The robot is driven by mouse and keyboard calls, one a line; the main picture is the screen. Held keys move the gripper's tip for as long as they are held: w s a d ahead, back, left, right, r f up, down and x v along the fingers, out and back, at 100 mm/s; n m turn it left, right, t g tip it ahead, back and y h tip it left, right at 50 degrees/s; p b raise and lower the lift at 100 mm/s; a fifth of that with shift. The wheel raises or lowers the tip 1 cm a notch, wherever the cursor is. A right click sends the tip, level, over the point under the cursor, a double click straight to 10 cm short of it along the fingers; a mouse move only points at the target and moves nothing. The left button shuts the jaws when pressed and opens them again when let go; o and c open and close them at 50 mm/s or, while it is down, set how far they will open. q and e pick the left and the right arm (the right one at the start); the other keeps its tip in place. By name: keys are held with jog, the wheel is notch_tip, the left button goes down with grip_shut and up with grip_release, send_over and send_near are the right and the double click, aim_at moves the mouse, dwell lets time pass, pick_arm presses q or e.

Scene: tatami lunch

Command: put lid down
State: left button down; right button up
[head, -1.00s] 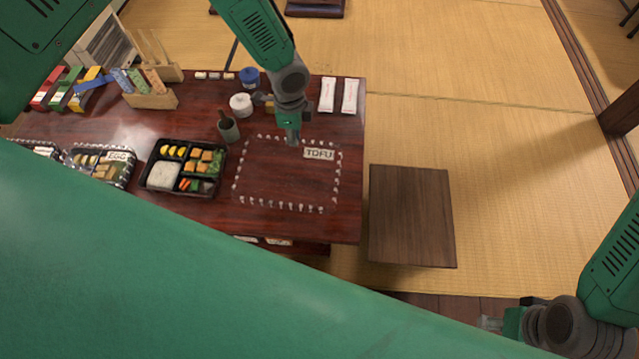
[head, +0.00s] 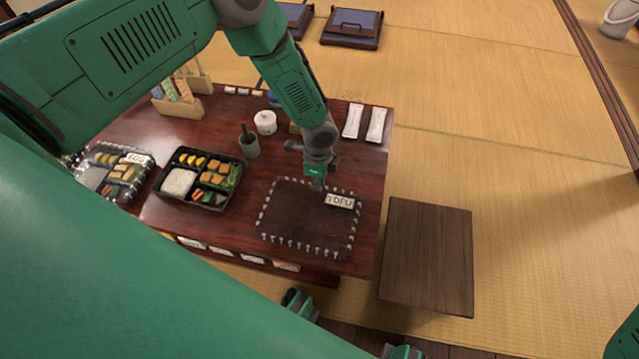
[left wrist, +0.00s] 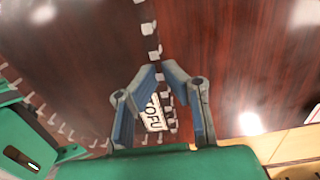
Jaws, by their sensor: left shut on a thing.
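The clear lid (head: 300,222), edged with small light bumps and bearing a TOFU label (head: 340,201), lies flat over the right part of the dark red table. I cannot tell whether it touches the tabletop. My left gripper (head: 317,186) is shut on the lid's far edge, beside the label. The left wrist view shows the two fingers (left wrist: 160,75) closed around the bumpy edge, with the label (left wrist: 153,112) between them. An open black bento box (head: 202,178) with rice and other food sits left of the lid.
A covered bento box (head: 104,172) stands at the left. A dark cup (head: 249,147) and a white pot (head: 265,122) stand behind the lid. Two white packets (head: 365,122) lie at the far right corner. A wooden stool (head: 428,255) stands right of the table (head: 225,232).

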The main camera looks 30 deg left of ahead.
pick_arm(q)
jog(key=c, duration=1.7)
grip_release()
jog(key=shift+a+f, duration=0.1)
jog(key=shift+a, duration=0.7)
jog(key=shift+d, duration=0.45)
jog(key=r, duration=0.2)
jog(key=r+p, duration=0.1)
jog(key=shift+w+d+r+p, duration=0.1)
jog(key=shift+d+r+p, duration=0.2)
jog(key=shift+d+r, duration=0.1)
notch_tip(320, 180, up, 9)
jog(key=p, duration=0.3)
jog(key=s+d+f+n+h, duration=0.1)
jog(key=s+f+n+h, duration=0.15)
jog(key=s+n, duration=1)
jog(key=s+a+r+n+y, duration=0.1)
jog(key=s+a+r, duration=0.1)
jog(key=s, duration=0.5)
jog(key=s+a+r+n+y, duration=0.1)
jog(key=s+a, duration=0.3)
jog(key=s, duration=0.4)
jog(key=shift+a+r+t, duration=0.2)
jog(key=shift+r+t, duration=0.2)
jog(key=shift+r, duration=0.1)
pick_arm(e)
jog(key=r, duration=0.3)
jog(key=a+r, duration=0.1)
jog(key=r, duration=0.1)
jog(key=shift+r, duration=0.2)
